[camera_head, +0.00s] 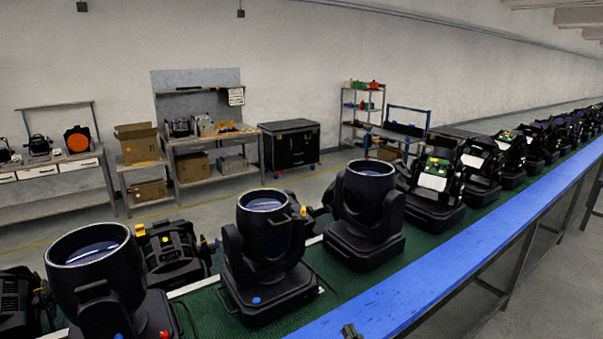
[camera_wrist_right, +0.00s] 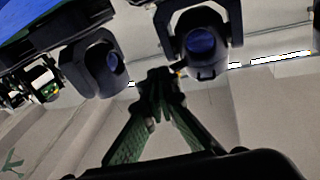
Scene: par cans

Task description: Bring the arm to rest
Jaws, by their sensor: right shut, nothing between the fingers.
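My right gripper (camera_head: 350,329) shows only as a small dark tip at the bottom edge of the head view, in front of the blue rail of the conveyor. In the right wrist view, its fingers (camera_wrist_right: 160,82) meet at the tips, shut and empty. The rest of my right arm is hidden below the head view. My left gripper is not in view. A black par can (camera_head: 268,262) stands upright on the green belt behind the right gripper. In the right wrist view, a par can (camera_wrist_right: 203,42) shows beyond the fingertips, apart from them as far as I can tell.
More par cans stand at the left (camera_head: 92,285) and right (camera_head: 366,215), with several farther along the belt. The blue rail (camera_head: 440,277) runs along the near side. Workbenches, a black case (camera_head: 290,145) and a shelf (camera_head: 362,112) stand behind. Floor at lower right is clear.

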